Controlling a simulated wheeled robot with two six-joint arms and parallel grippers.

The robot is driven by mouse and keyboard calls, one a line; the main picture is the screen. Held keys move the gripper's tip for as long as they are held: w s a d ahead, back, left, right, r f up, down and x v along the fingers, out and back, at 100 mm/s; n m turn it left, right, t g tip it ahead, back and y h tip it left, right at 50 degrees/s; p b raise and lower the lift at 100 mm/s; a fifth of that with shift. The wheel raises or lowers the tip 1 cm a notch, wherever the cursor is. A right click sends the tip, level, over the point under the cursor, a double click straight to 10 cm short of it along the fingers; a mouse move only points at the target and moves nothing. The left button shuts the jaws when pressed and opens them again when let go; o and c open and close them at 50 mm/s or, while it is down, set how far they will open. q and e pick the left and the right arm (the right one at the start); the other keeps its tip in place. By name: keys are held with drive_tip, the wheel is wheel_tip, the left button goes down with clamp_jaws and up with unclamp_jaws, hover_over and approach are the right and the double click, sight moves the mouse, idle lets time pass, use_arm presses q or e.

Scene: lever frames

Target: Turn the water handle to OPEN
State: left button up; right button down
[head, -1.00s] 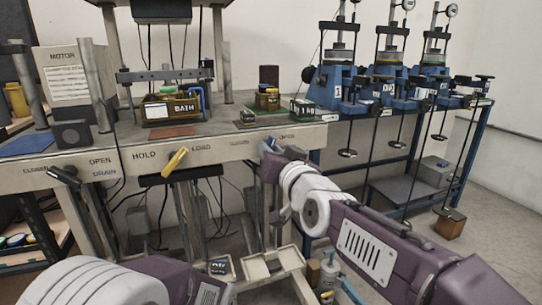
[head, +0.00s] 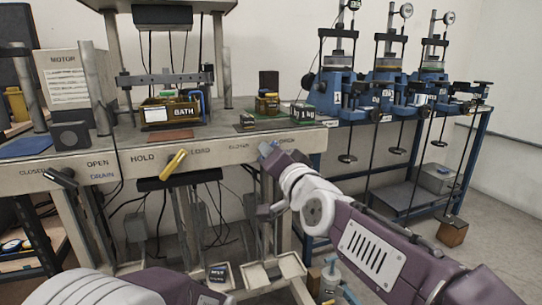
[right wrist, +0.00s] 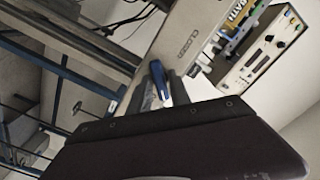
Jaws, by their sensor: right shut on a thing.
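The blue water handle (head: 267,148) is on the front panel's right part, between a CLOSED label on its left and an OPEN label on its right. Only a small blue end shows in the head view, so its exact angle is hard to tell. My right gripper (head: 271,158) is at the panel, shut on this handle, and largely hidden by its own wrist. In the right wrist view, the blue handle (right wrist: 160,82) shows beyond the dark gripper body, near the CLOSED label. My left gripper is out of view; only part of the arm shows at bottom left.
A yellow handle (head: 173,165) and a black handle (head: 62,178) stick out of the panel (head: 120,176) to the left. A bath box (head: 170,112) and a motor box (head: 70,90) stand on the bench. Blue presses (head: 335,90) with hanging weights stand at the right.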

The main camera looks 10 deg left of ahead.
drive_tip(key=c, duration=1.4)
unclamp_jaws()
drive_tip(key=shift+s, duration=0.1)
drive_tip(key=v, duration=0.9)
drive_tip(key=shift+p, duration=0.45)
